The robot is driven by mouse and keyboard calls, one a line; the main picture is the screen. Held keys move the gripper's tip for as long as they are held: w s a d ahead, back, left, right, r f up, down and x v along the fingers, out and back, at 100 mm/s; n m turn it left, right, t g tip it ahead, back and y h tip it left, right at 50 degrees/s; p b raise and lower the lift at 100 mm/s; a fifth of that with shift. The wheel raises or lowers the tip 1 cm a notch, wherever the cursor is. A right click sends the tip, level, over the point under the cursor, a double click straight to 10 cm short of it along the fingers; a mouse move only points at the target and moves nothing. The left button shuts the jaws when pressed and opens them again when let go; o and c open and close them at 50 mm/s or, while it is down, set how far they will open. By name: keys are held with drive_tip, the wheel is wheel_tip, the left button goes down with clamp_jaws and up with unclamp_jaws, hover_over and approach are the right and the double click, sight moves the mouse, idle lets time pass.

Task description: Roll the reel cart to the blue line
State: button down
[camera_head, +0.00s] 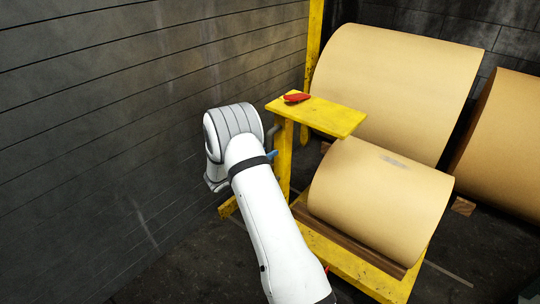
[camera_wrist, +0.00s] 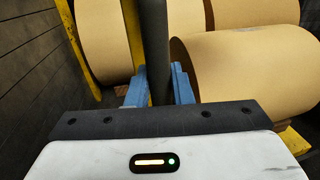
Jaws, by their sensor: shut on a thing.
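The reel cart (camera_head: 386,287) is a yellow frame with a brown paper reel (camera_head: 380,200) lying on it against dark wooden boards. The reel also shows at the right in the wrist view (camera_wrist: 250,65). The cart's yellow post (camera_head: 283,160) carries a flat yellow shelf (camera_head: 335,114). A dark handle bar (camera_wrist: 155,45) stands upright in the middle of the wrist view. My gripper (camera_wrist: 159,80) has its blue fingers on both sides of this bar, shut on it. In the head view my arm mostly hides the gripper, with one blue finger showing. I see no blue line.
A red tool (camera_head: 297,97) lies on the shelf. A dark plank wall (camera_head: 100,130) runs along the left. Dark floor (camera_head: 180,275) is bare at the lower left.

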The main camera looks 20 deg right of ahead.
drive_tip(key=c, duration=1.3)
unclamp_jaws()
drive_tip(key=shift+c, duration=0.2)
drive_tip(key=shift+a, duration=0.1)
drive_tip(key=v, duration=0.7)
drive_tip(key=shift+a, duration=0.3)
drive_tip(key=shift+s, duration=0.15)
